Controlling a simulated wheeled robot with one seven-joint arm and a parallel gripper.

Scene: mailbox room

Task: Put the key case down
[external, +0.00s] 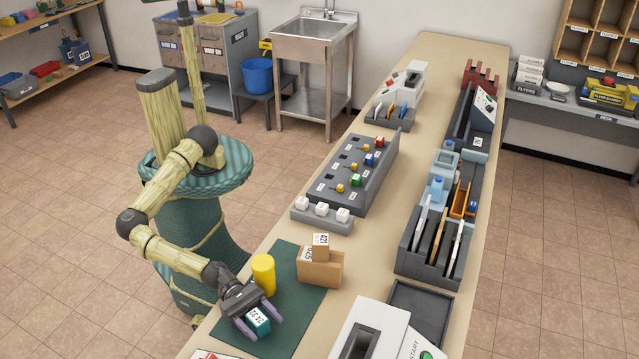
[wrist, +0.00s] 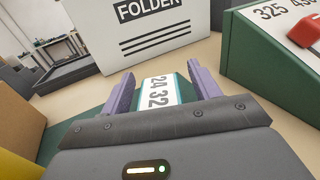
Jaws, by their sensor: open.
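The key case appears to be the teal block with a white label reading "24 32" (external: 258,321); it also shows in the wrist view (wrist: 158,90). It sits over the front part of the green mat (external: 300,291). My gripper (external: 259,326) is open, with its two purple fingers on either side of the case. The case's near end is hidden behind my gripper's body.
A yellow cylinder (external: 263,272) stands just behind my gripper. A cardboard box (external: 320,270) with a smaller box (external: 321,241) stands on the mat's right. A white folder machine (external: 370,330) stands at the counter's front. Bare counter (external: 345,292) lies between mat and machine.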

